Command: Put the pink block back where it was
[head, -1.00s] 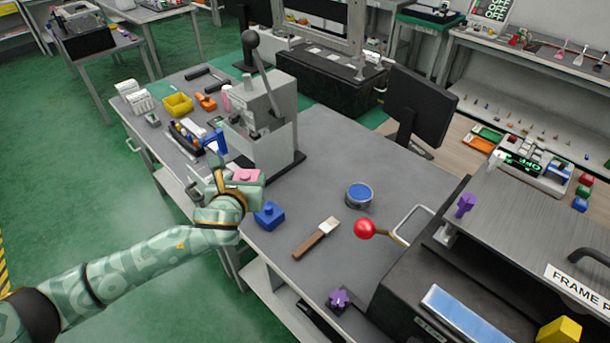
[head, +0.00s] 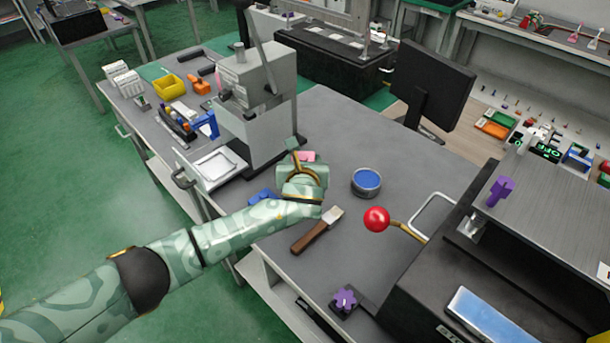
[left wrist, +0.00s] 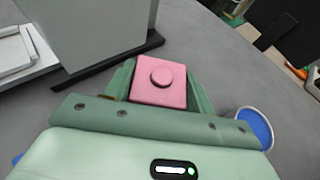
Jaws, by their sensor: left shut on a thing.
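The pink block (left wrist: 160,84), square with a round knob on top, sits between the two fingers of my left gripper (left wrist: 160,92) in the left wrist view. The left gripper is shut on it. In the head view only a small part of the pink block (head: 306,156) shows beyond my left gripper (head: 298,160), above the grey table (head: 340,130) to the right of the grey lever press (head: 262,105). I cannot tell whether the block touches the table. My right gripper is not in view.
A blue block (head: 263,196) is partly hidden by my left arm. A purple knob (head: 344,300) is at the front. The table behind the tin is clear.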

